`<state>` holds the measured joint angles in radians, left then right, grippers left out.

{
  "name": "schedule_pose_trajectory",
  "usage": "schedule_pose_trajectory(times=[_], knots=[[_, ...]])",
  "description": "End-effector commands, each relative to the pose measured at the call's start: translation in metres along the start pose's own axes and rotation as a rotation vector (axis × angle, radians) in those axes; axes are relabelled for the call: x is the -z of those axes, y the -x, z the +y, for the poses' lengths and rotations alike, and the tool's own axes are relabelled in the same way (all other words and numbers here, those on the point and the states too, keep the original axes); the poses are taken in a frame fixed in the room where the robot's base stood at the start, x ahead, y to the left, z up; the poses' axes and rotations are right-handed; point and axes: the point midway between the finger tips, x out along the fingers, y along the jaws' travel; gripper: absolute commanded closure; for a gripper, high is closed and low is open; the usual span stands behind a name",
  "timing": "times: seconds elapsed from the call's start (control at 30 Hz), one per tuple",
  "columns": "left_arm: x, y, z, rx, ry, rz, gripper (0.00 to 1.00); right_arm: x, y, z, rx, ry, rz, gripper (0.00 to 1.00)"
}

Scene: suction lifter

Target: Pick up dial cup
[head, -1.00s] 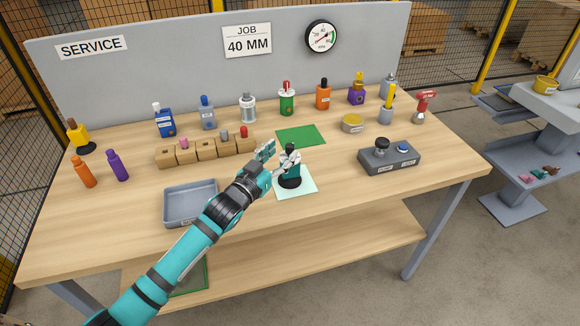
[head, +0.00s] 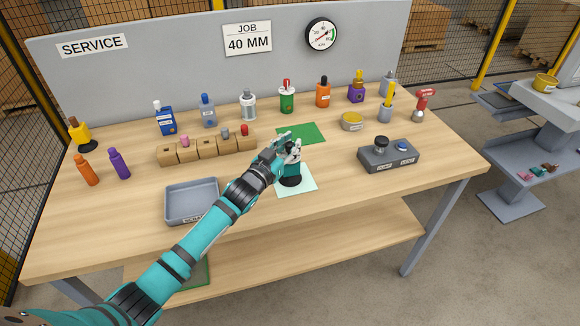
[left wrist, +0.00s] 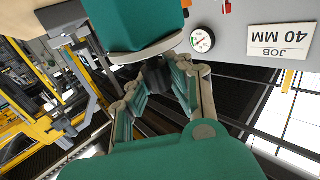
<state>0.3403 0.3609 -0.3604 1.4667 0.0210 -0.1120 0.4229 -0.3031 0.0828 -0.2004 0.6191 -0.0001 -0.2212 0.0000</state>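A teal piece with a black round base (head: 291,172) stands upright on a pale mat (head: 304,190) near the middle of the bench. No label on it is readable, so I cannot tell that it is the dial cup. My left gripper (head: 288,145) is open, with its fingers spread at the top of this piece. They hide its upper part, and I cannot tell whether they touch it. The left wrist view shows my left gripper (left wrist: 160,92) with its two fingers apart and something dark between them. My right gripper is not in view.
A grey tray (head: 170,207) lies left of the mat, with a wooden block rack (head: 206,149) behind it. A green mat (head: 306,132) lies beyond the gripper. A grey pedal box (head: 388,158) is on the right. Several coloured bottles and tools stand along the back.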

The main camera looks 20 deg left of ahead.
Motion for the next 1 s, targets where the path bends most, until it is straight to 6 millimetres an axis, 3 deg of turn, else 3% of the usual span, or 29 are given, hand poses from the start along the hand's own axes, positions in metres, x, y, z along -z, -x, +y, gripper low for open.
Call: schedule_pose_trajectory(times=[0.1,0.77,1.0], knots=[[0.000,0.000,0.000,0.000,0.000,0.000,1.00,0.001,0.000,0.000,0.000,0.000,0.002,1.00],[0.001,0.000,0.000,0.000,0.000,0.001,1.00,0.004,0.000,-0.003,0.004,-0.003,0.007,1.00],[0.017,0.000,-0.001,0.000,-0.003,0.004,1.00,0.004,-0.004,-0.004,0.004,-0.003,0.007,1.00]])
